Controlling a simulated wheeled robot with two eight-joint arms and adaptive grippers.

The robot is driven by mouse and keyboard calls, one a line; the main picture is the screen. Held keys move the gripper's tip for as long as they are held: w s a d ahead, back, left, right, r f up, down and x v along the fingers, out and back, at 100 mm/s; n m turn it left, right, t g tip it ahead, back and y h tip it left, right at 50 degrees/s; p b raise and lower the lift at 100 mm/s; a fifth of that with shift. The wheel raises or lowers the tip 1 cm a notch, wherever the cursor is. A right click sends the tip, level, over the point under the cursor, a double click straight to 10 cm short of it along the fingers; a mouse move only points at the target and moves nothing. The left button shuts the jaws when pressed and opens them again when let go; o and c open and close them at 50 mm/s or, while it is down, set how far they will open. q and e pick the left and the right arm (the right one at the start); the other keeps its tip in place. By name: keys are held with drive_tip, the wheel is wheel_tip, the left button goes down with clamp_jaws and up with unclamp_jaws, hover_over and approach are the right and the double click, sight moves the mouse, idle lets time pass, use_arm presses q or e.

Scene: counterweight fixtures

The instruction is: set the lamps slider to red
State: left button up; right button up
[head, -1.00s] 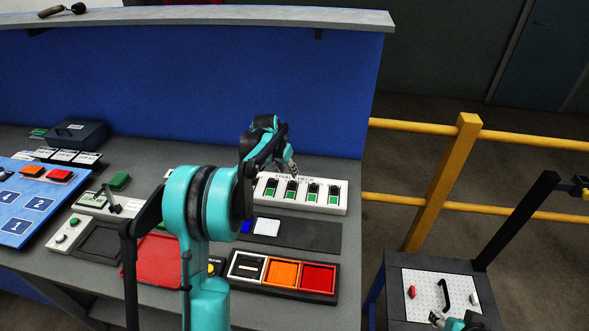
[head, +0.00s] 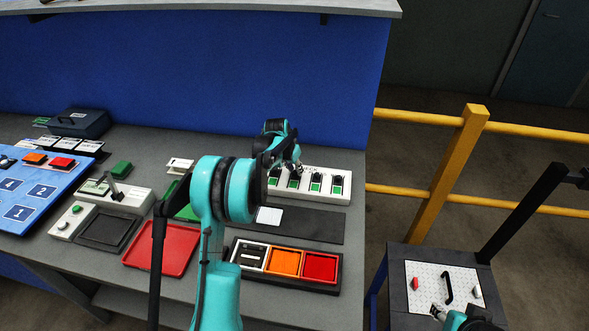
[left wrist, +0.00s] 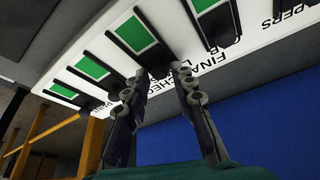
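The white FINAL CHECK panel (head: 327,185) lies at the back right of the bench and carries a row of black sliders with green windows. In the left wrist view, the panel (left wrist: 245,20) fills the top, with several green windows (left wrist: 135,33) showing. Part of a label, "PERS", is readable; I cannot tell which slider is lamps. I see no red window there. My left gripper (head: 293,166) is over the left part of the panel and hides some of it. My right gripper (head: 438,311) is partly visible at the bottom right.
A dark tray with white, orange and red compartments (head: 319,267) lies in front. A red tray (head: 160,250) and blue numbered board (head: 30,200) lie left. A yellow railing (head: 447,180) and a stand with a metal plate (head: 428,285) are right of the bench.

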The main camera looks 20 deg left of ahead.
sight(295, 184)
use_arm(q)
clamp_jaws()
drive_tip(key=shift+s+d, duration=0.2)
drive_tip(key=shift+s, duration=0.55)
drive_tip(key=shift+s+d, duration=0.2)
drive_tip(key=shift+s, duration=0.5)
drive_tip(key=shift+s+d, duration=0.2)
drive_tip(key=shift+s, duration=0.65)
drive_tip(key=shift+f, duration=0.1)
drive_tip(key=o, duration=0.6)
unclamp_jaws()
drive_tip(key=shift+c, duration=0.2)
drive_tip(key=shift+s, duration=0.1)
drive_tip(key=v, duration=1.2)
